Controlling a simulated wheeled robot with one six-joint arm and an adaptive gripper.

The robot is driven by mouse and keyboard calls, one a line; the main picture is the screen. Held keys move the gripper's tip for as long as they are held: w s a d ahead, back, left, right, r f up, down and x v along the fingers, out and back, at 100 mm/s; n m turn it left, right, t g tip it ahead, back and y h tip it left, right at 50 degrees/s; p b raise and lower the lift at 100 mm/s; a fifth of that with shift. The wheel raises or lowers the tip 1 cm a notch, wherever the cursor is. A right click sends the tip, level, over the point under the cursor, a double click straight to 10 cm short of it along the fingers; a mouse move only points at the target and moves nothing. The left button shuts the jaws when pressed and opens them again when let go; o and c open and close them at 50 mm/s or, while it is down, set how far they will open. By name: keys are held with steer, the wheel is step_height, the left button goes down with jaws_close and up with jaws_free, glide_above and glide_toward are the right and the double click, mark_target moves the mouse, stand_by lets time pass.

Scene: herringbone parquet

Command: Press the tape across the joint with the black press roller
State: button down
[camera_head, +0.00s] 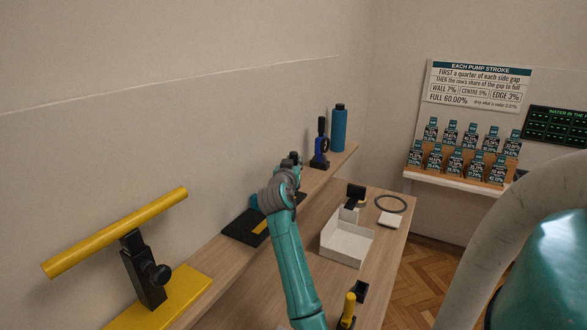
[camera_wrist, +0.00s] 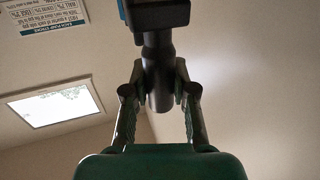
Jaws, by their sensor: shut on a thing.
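In the wrist view my gripper (camera_wrist: 159,72) is shut on the dark round handle of a tool that I take for the black press roller (camera_wrist: 158,15). Its wide black head is at the top edge, partly cut off. In the head view my gripper is mostly hidden behind my teal wrist, beyond the near bench edge. A black plate (camera_head: 239,233) lies on the wooden ledge beside my wrist, with a yellow strip (camera_head: 261,226) on it, possibly the tape. My arm hides part of the plate, and I cannot make out a joint.
A yellow bar (camera_head: 115,232) stands on a black clamp at left. A white open box (camera_head: 345,250), a black tool (camera_head: 355,192), a dark ring (camera_head: 391,204) and a yellow-handled tool (camera_head: 348,308) are on the bench. A blue bottle (camera_head: 338,128) and blue-black tool (camera_head: 320,145) stand behind.

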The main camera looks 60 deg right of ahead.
mark_target(294, 152)
steer(key=shift+r, duration=2.4)
